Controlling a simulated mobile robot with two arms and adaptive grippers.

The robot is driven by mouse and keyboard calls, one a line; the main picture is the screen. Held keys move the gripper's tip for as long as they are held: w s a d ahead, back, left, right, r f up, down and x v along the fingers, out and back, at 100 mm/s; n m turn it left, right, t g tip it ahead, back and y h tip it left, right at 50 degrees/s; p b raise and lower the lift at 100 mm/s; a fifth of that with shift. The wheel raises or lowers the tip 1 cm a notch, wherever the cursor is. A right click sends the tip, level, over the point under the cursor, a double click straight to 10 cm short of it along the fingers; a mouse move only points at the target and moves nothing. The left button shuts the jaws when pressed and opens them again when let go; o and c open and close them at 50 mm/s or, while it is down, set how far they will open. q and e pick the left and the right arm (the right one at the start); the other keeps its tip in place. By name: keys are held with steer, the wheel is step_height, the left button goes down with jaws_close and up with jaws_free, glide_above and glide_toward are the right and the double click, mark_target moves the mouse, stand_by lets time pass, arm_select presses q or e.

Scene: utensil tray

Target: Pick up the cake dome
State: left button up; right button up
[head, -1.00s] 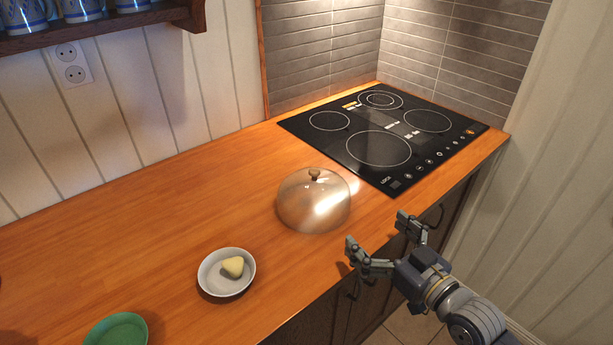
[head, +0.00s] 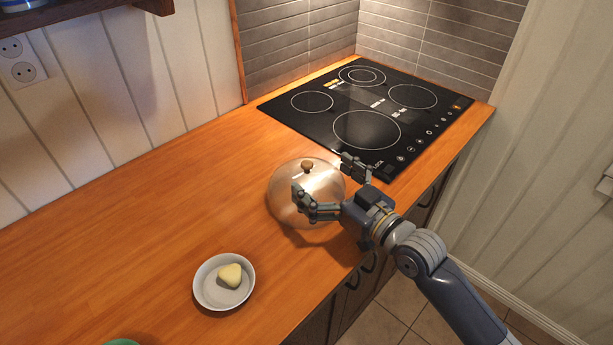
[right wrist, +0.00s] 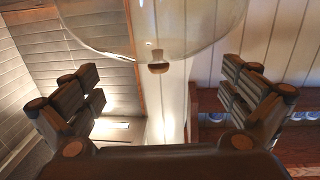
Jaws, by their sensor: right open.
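The cake dome (head: 283,192) is a clear rounded cover with a small brown knob (head: 307,166) on top, standing on the wooden counter. My right gripper (head: 325,184) is open at the dome's right side, its two fingers spread and overlapping the dome in the head view. In the right wrist view the dome (right wrist: 150,28) shows at the top, appearing upside down, with its knob (right wrist: 158,66) between the open fingers (right wrist: 160,80). I cannot tell whether a finger touches the glass. My left gripper is not in view.
A black cooktop (head: 365,105) lies behind the dome. A white dish (head: 205,290) with a pale yellow piece (head: 230,275) stands in front. A green dish edge (head: 122,342) shows at the bottom. The counter (head: 130,235) to the left is clear.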

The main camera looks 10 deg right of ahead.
mark_target(310, 169)
steer(key=p+x, duration=0.1)
steer(key=x, duration=0.3)
steer(key=shift+w, duration=0.3)
steer(key=shift+w+a, duration=0.15)
steer(key=shift+w, duration=0.05)
steer(key=shift+s, duration=0.1)
steer(key=c, duration=0.7)
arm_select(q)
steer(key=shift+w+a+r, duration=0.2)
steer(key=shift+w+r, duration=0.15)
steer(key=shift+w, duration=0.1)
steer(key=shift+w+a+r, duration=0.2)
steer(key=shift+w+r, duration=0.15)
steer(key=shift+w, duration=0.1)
arm_select(e)
steer(key=shift+s+f, duration=0.1)
steer(key=shift+f, duration=0.05)
jaws_close()
